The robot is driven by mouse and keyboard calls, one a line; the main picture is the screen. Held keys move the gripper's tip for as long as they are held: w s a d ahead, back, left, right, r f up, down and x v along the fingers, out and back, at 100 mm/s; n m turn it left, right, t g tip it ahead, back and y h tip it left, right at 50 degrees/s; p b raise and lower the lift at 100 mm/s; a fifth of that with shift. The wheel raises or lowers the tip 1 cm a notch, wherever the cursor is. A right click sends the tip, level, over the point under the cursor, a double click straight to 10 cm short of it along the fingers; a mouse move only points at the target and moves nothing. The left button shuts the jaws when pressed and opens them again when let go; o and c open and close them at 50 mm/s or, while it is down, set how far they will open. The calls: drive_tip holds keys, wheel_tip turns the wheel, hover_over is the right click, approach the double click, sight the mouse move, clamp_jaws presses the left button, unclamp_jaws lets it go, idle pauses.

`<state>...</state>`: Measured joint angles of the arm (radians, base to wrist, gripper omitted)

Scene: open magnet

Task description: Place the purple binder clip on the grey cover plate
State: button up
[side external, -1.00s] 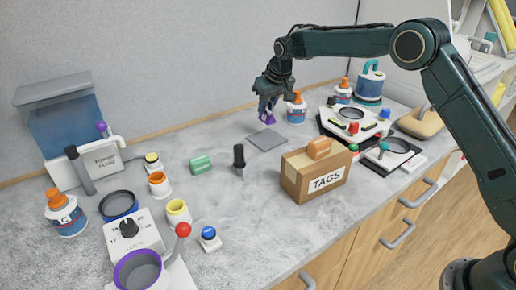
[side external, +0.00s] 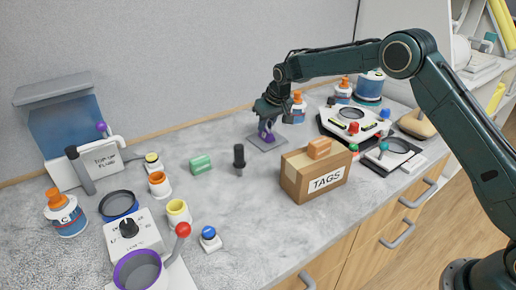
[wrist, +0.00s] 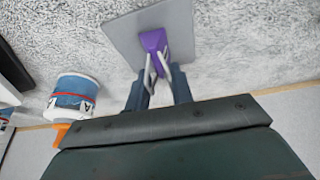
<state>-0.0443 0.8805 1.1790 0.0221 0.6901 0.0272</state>
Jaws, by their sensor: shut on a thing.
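The purple binder clip (side external: 266,132) is in my gripper (side external: 268,120), which points down over the grey cover plate (side external: 266,144). In the wrist view the clip (wrist: 154,42) shows its purple body between the fingers of my gripper (wrist: 158,80), with its pale wire handles toward the fingers. My gripper is shut on the clip. The cover plate (wrist: 120,30) lies flat on the counter right under the clip. I cannot tell whether the clip touches the plate.
A white bottle with an orange cap (side external: 295,108) stands close to the right of the plate. A cardboard TAGS box (side external: 318,178) with an orange object on top stands in front. A dark upright object (side external: 239,158) and a green piece (side external: 200,164) are to the left.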

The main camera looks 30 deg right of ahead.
drive_tip(key=shift+f, duration=0.1)
drive_tip(key=o, duration=1)
drive_tip(key=shift+v, duration=6.15)
